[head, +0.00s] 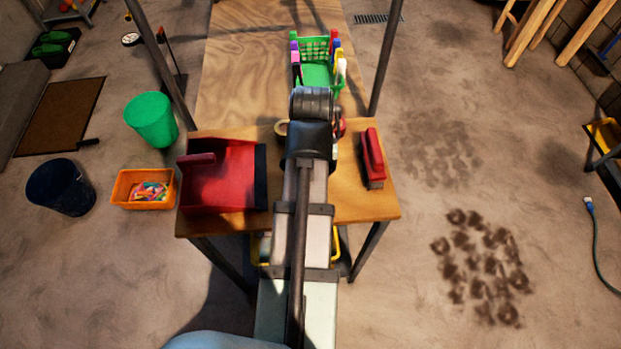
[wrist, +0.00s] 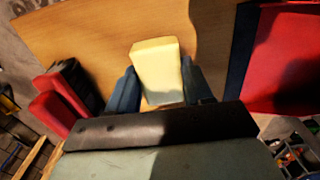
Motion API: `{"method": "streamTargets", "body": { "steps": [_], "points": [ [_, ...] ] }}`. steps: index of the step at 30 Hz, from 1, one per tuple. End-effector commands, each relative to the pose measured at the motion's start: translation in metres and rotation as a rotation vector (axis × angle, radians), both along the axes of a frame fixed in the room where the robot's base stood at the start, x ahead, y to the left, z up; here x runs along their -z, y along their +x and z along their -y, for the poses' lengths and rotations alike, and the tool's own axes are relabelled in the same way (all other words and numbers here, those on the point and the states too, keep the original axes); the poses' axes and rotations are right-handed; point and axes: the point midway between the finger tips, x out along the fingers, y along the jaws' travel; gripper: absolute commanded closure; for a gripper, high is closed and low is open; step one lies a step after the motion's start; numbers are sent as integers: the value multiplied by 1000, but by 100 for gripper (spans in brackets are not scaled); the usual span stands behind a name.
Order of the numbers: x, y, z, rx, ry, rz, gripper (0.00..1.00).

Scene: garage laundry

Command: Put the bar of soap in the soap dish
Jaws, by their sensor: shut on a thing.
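A pale yellow bar of soap (wrist: 158,62) is between the two blue-grey fingers of my gripper (wrist: 160,85) in the wrist view. The gripper is shut on it, and the bar sticks out past the fingertips. The wooden table top shows behind the bar; I cannot tell how high above it the bar is. In the head view my own arm hides the gripper and the soap. I cannot make out a soap dish in either view; my arm covers the middle of the table.
On the table (head: 360,205), a red dustpan (head: 225,185) lies left and a red brush (head: 372,158) right of my arm. A green basket (head: 314,75) with bottles stands at the back. An orange bin (head: 128,190) is on the floor.

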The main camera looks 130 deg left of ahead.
Motion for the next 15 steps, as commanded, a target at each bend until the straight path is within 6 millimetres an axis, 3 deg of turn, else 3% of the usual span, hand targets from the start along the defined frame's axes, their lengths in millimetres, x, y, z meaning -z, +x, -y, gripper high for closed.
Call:
{"method": "streamTargets", "body": {
  "steps": [15],
  "points": [
    [40,0,0,1,0,0,82]
  ]
}}
